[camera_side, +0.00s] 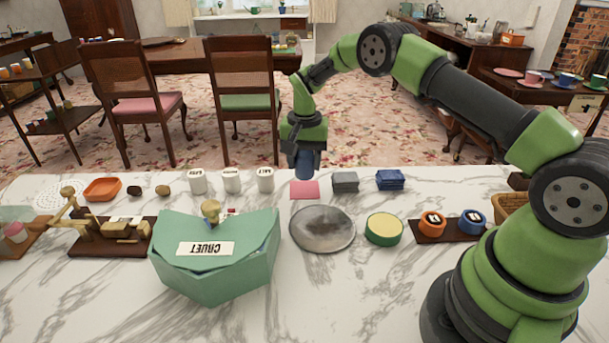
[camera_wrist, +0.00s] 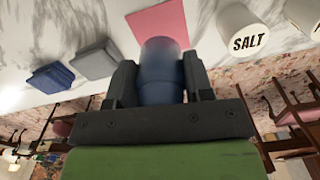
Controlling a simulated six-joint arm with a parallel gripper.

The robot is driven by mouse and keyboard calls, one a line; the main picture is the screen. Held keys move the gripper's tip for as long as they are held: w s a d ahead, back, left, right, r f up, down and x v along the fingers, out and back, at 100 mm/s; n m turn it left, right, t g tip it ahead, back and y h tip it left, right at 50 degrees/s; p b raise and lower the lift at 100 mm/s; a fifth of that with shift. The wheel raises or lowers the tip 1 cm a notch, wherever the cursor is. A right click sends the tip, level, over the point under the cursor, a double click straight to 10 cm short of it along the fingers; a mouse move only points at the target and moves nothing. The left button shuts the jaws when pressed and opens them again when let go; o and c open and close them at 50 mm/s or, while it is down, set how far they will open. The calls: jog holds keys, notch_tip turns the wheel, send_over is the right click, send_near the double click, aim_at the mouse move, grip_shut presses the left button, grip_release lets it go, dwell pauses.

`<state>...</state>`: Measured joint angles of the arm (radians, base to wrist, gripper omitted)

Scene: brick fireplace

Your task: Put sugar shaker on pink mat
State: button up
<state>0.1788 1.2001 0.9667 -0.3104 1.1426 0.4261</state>
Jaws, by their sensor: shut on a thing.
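My gripper (camera_side: 305,160) is shut on a dark blue, rounded shaker (camera_side: 304,167), which I take to be the sugar shaker; no label shows on it. In the wrist view the shaker (camera_wrist: 161,72) sits between the two dark fingers. The pink mat (camera_side: 304,190) lies flat on the marble counter, and nothing stands on its visible part. In the side view the shaker is upright at the mat's far edge and looks slightly raised. In the wrist view the mat (camera_wrist: 160,24) shows just beyond the shaker, which hides part of it.
White canisters (camera_side: 265,180) stand left of the mat; one reads SALT (camera_wrist: 247,40) in the wrist view. A grey stack (camera_side: 345,182) and a blue stack (camera_side: 390,180) lie to the right. A round grey plate (camera_side: 322,229) and a green CRUET box (camera_side: 215,265) are nearer the camera.

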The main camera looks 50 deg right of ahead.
aim_at(305, 174)
jog(key=shift+f, duration=1.85)
jog(key=shift+f, duration=0.2)
jog(key=o, duration=1)
jog(key=shift+r, duration=0.15)
